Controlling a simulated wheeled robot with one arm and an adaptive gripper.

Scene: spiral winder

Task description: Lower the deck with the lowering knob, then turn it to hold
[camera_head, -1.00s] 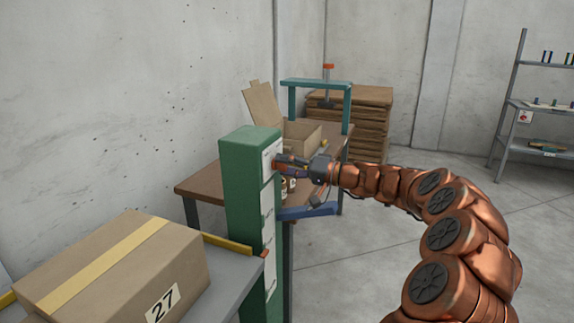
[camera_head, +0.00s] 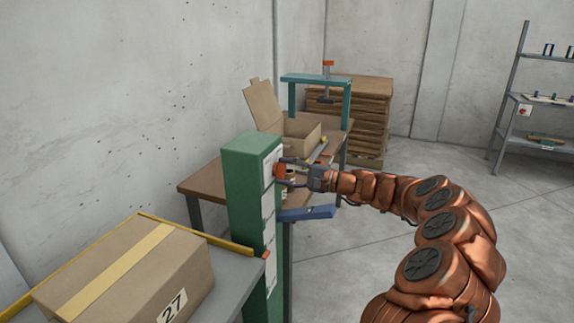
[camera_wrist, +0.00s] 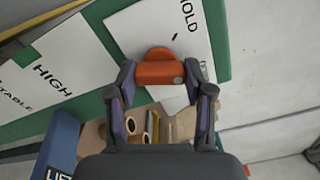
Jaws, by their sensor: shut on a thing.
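The orange lowering knob (camera_head: 279,171) is on the face of the green column (camera_head: 252,165), near its top. In the wrist view the knob (camera_wrist: 160,72) sits on a white plate marked HOLD (camera_wrist: 185,40), with a small black mark beside the word. My gripper (camera_wrist: 162,76) is shut on the knob, one finger at each end. It also shows in the head view (camera_head: 288,174). The deck, seemingly the grey table (camera_head: 226,272) left of the column, carries a carton (camera_head: 125,270) marked 27.
A blue lever (camera_head: 308,213) juts from the column below my gripper; its LIFT label shows in the wrist view (camera_wrist: 58,150). Behind stand a brown table (camera_head: 205,183) with an open carton (camera_head: 300,130), and a teal frame (camera_head: 315,79).

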